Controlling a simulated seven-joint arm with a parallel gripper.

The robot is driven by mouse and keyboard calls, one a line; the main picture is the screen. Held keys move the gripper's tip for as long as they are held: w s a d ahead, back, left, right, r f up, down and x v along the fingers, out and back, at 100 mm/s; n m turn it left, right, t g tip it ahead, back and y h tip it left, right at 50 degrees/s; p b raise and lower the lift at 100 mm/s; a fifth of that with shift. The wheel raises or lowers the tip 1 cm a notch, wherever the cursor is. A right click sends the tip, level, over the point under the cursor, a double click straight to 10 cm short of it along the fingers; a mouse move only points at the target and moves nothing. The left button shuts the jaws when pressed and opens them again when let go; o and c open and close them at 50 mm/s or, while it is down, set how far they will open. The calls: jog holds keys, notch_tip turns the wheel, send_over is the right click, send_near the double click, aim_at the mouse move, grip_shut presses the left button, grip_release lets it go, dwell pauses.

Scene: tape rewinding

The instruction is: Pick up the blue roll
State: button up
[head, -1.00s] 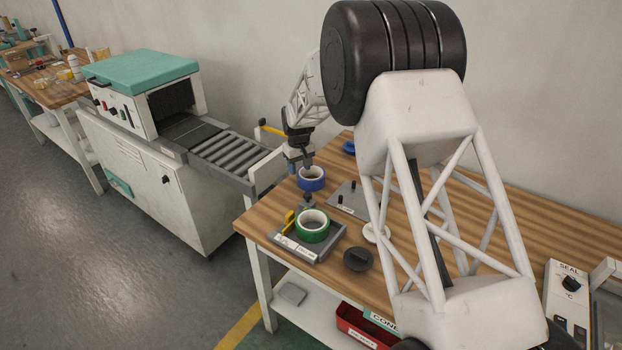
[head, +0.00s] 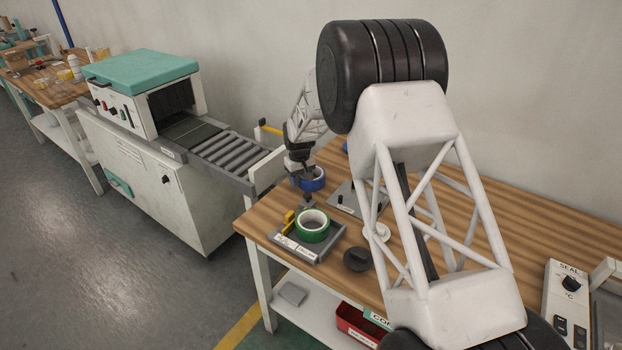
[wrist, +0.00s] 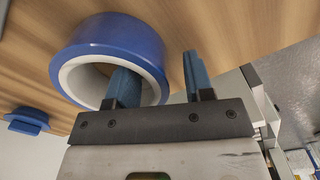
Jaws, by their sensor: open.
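The blue roll (head: 313,181) is a ring of blue tape with a white core, lying on the wooden table near its left end. It also shows large in the wrist view (wrist: 105,45). My gripper (wrist: 160,80) is open at the roll. In the wrist view one finger overlaps the roll's hollow core and the other is outside the ring, with the roll's wall between them. I cannot tell how deep the fingers reach. In the head view my gripper (head: 301,178) partly hides the roll.
A green roll (head: 312,226) sits on a grey dispenser base (head: 322,250) in front. A dark round knob (head: 358,259) and a grey plate with pegs (head: 343,197) are nearby. A roller conveyor (head: 233,152) stands left of the table. A blue piece (wrist: 27,121) shows at left in the wrist view.

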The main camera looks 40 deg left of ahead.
jog(key=shift+f, duration=0.5)
grip_shut()
